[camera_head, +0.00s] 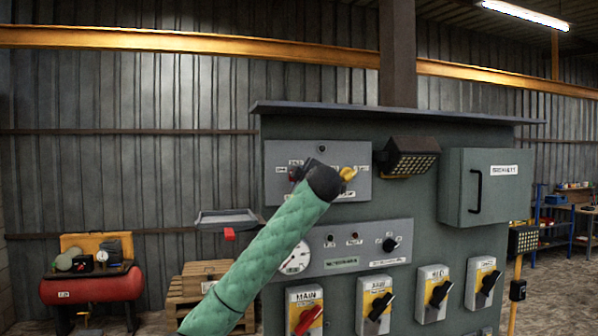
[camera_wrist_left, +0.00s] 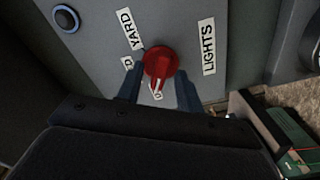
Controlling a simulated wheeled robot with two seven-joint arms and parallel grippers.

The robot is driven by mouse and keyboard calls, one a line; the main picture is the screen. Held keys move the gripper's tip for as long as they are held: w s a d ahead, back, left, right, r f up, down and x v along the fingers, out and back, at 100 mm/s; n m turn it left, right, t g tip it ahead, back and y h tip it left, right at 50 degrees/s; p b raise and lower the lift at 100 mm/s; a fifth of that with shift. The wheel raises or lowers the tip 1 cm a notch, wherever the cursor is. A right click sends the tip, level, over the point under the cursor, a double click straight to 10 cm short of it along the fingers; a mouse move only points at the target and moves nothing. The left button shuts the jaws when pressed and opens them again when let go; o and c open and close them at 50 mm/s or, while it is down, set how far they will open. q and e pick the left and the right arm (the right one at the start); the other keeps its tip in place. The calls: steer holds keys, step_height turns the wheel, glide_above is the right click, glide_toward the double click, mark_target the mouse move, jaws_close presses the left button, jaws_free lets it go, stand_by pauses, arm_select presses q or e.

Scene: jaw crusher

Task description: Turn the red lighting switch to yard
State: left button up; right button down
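The red lighting switch (camera_wrist_left: 160,62) is a round red knob on a grey panel in the left wrist view. The white mark on its handle points down in that picture, at a partly hidden label. The YARD label (camera_wrist_left: 130,29) is up and left of the knob, and the LIGHTS label (camera_wrist_left: 208,48) is to its right. My left gripper (camera_wrist_left: 160,76) is open, with one finger on each side of the knob; I see no clear grip on the handle. In the head view my left gripper (camera_head: 306,170) is at the upper panel and partly hides the red knob. My right gripper is out of view.
A yellow knob (camera_head: 347,174) is on the same panel, close right of my gripper. A lamp (camera_head: 410,157) and a grey box (camera_head: 487,187) stick out further right. Below are a gauge panel (camera_head: 350,247) and several yellow-plated switches, including MAIN (camera_head: 305,312).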

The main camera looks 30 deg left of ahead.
arm_select(q)
steer(key=shift+w+a, duration=0.25)
steer(key=shift+a, duration=0.05)
jaws_close()
steer(key=shift+f, duration=0.1)
